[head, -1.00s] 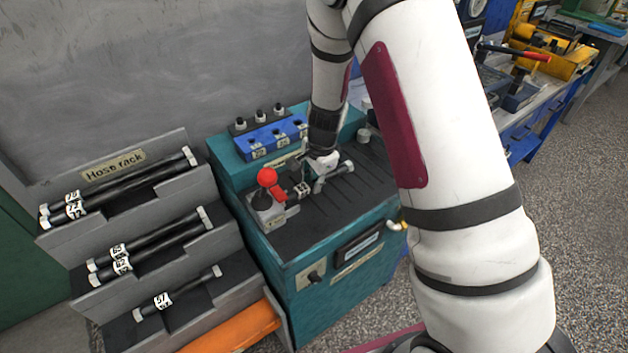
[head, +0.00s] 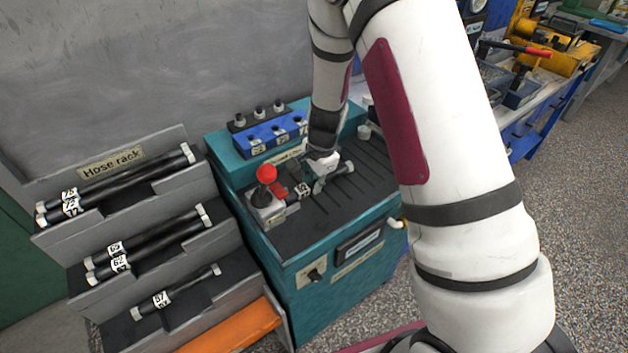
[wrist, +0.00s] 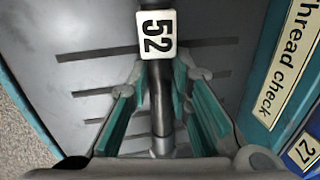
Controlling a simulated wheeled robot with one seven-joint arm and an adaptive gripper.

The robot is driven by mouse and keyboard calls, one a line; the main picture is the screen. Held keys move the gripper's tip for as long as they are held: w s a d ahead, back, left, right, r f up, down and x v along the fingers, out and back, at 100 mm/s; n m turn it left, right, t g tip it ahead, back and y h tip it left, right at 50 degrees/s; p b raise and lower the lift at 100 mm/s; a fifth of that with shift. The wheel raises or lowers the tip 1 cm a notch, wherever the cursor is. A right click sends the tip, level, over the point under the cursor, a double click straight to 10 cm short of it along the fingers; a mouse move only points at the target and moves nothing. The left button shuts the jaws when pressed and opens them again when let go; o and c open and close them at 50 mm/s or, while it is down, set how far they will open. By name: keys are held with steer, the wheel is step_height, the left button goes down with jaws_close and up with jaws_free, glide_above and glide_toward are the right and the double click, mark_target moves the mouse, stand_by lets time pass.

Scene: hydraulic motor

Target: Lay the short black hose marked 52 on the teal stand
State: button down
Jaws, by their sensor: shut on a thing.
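The short black hose (wrist: 160,103) has a white tag marked 52 (wrist: 155,34) and a pale end fitting. My gripper (wrist: 158,84) is shut on it, with its green pads on either side. In the head view my gripper (head: 319,180) and the hose's tag (head: 302,190) are over the dark slotted top of the teal stand (head: 345,213). The hose lies roughly lengthwise along that top, crossing the direction of the slots. The gripper hides its middle. I cannot tell whether the hose touches the top.
A red-knobbed lever (head: 265,176) stands just left of the hose. A blue block with holes (head: 272,138) is behind it. The grey hose rack (head: 150,225) at left holds several numbered hoses. The stand's slotted top is clear at front right.

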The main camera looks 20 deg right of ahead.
steer(key=c, duration=1.4)
jaws_free()
steer(key=shift+o, duration=0.2)
step_height(320, 180, up, 12)
steer(key=s, duration=0.2)
steer(key=shift+d, duration=0.35)
steer(key=shift+s+f, duration=0.1)
steer(key=s+a+r+n+t+y, duration=0.15)
steer(key=s+r+n, duration=0.55)
steer(key=s+r, duration=0.7)
steer(key=s+d+r+n+h, duration=0.1)
steer(key=s+r+n, duration=0.2)
steer(key=s, duration=0.4)
steer(key=s+r+n+h+p, duration=0.1)
steer(key=s+r+n, duration=0.2)
steer(key=s+n, duration=0.2)
steer(key=s, duration=0.3)
steer(key=shift+s+d+t, duration=0.25)
steer(key=shift+d+t, duration=0.1)
steer(key=shift+d, duration=0.05)
